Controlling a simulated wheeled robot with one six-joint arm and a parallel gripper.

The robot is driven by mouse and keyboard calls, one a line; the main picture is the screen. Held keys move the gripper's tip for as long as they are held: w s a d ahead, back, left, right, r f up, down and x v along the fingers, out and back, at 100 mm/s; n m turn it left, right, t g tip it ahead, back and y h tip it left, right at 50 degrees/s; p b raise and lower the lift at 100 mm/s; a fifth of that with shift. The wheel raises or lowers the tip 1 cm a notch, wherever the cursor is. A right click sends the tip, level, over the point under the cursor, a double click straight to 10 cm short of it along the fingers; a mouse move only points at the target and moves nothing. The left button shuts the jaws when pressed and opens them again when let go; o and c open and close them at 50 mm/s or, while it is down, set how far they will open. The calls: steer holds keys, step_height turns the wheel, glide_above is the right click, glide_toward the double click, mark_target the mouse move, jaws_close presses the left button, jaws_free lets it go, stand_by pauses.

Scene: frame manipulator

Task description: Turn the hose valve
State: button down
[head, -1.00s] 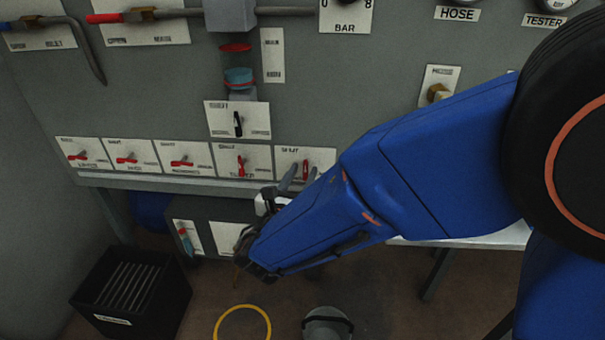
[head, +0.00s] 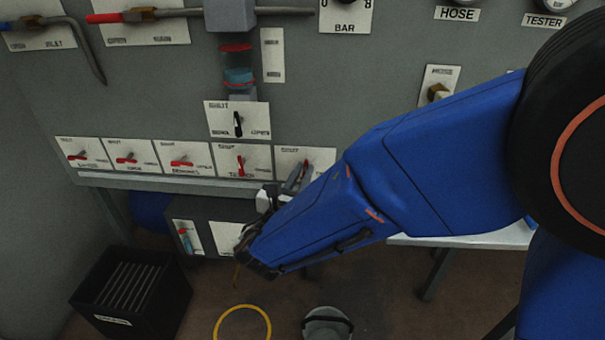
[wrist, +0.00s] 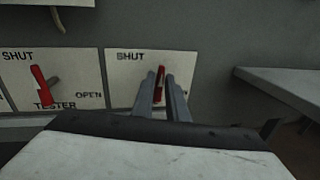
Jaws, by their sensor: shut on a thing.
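The rightmost plate of the lower row (head: 323,157) carries a red valve handle (head: 306,165). Its lower label is hidden behind my gripper, so I cannot read HOSE there. In the wrist view the handle (wrist: 159,84) stands nearly upright, tilted slightly, between the two grey fingers under the word SHUT. My gripper (head: 297,176) reaches the plate from below and is shut on this handle; it also shows in the wrist view (wrist: 164,88). The handle's lower part is hidden by the fingers.
The TESTER valve (wrist: 44,86) with its red handle is just left. More red-handled valves (head: 181,162) continue leftward. A black-handled valve (head: 238,124) sits above. A table (wrist: 290,92) stands at the right. A black crate (head: 130,295) and yellow ring (head: 242,322) are on the floor.

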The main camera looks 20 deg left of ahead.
steer(key=shift+w+d+f+m+g+y, duration=0.15)
steer(key=shift+d+m+g+y, duration=0.25)
steer(key=shift+m, duration=2.05)
steer(key=shift+d+f+m+g+y, duration=0.2)
steer(key=shift+m+g+y, duration=0.3)
steer(key=shift+m, duration=2)
steer(key=shift+w+d+f+m+g+y, duration=0.1)
steer(key=shift+d+m+g+y, duration=0.35)
steer(key=shift+m, duration=2)
steer(key=shift+a+y, duration=0.15)
steer(key=shift+y, duration=0.1)
steer(key=c, duration=1.7)
jaws_free()
steer(key=shift+c, duration=0.2)
steer(key=shift+s, duration=0.1)
steer(key=v, duration=1.7)
steer(key=shift+s, duration=0.2)
